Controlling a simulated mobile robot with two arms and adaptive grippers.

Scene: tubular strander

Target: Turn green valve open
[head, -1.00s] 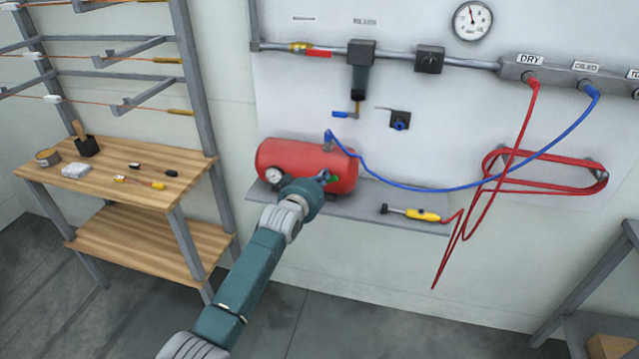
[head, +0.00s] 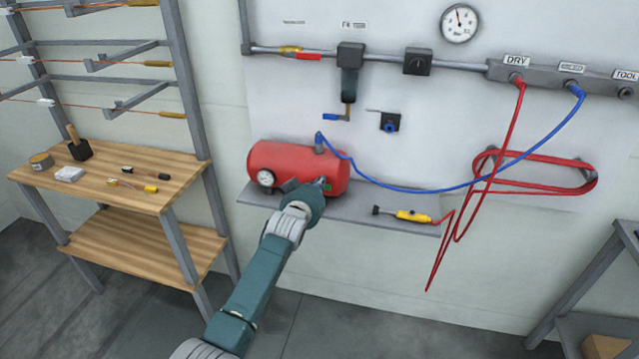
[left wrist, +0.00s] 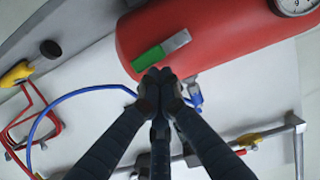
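The green valve (left wrist: 148,58) shows in the left wrist view as a green grip beside a grey flat piece (left wrist: 174,42), against the red tank (left wrist: 215,35). In the head view the red tank (head: 285,160) lies on a wall shelf, and only a small green spot of the valve (head: 327,188) shows beside my gripper. My left gripper (head: 321,183) is at the tank's front right. In the left wrist view its fingertips (left wrist: 159,76) are together with nothing visible between them, just below the green grip. I cannot tell whether they touch it. My right gripper is not in view.
A blue hose (head: 430,191) runs from the tank's top to the wall manifold (head: 545,76). A yellow tool (head: 412,215) lies on the shelf (head: 360,207) to the right. A wooden bench (head: 95,190) stands at left.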

